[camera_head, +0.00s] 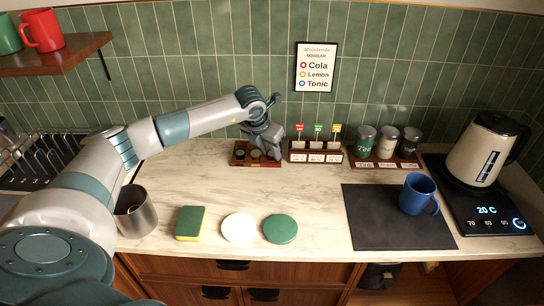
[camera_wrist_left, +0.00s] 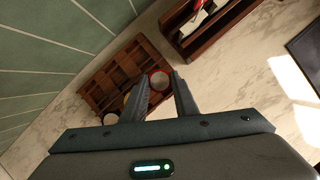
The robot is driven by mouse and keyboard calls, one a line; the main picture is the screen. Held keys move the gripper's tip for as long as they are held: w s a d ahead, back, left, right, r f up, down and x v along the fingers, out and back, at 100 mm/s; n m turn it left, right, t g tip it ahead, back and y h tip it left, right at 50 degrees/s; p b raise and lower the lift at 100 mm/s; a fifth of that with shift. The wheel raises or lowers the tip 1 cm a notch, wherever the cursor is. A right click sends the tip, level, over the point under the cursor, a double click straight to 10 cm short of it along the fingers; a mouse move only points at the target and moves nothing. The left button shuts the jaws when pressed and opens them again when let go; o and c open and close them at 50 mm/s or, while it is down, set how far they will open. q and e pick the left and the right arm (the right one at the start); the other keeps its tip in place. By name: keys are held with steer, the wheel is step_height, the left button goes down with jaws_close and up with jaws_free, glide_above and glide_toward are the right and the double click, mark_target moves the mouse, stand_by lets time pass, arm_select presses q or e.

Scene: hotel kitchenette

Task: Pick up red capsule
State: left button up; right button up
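The wooden capsule box (camera_head: 238,162) stands against the back wall in the head view. My left gripper (camera_head: 268,152) reaches down over its right side. In the left wrist view the box (camera_wrist_left: 98,87) shows several compartments. A round capsule with a reddish rim and pale top (camera_wrist_left: 160,80) shows between the tips of my left gripper (camera_wrist_left: 161,76). The fingers are apart, one on each side of it; I cannot tell whether they touch it. Another round capsule (camera_wrist_left: 110,118) lies nearer the left finger, partly hidden. My right gripper is in neither view.
A card rack (camera_head: 315,155) stands just right of the box, then tea tins (camera_head: 387,143). A metal canister (camera_head: 135,214), sponge (camera_head: 190,222), two round coasters (camera_head: 280,229) and a blue mug (camera_head: 417,195) stand nearer the front. The middle counter is clear.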

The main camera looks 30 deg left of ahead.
mark_target(271, 154)
arm_select(q)
steer(key=shift+r, duration=0.1)
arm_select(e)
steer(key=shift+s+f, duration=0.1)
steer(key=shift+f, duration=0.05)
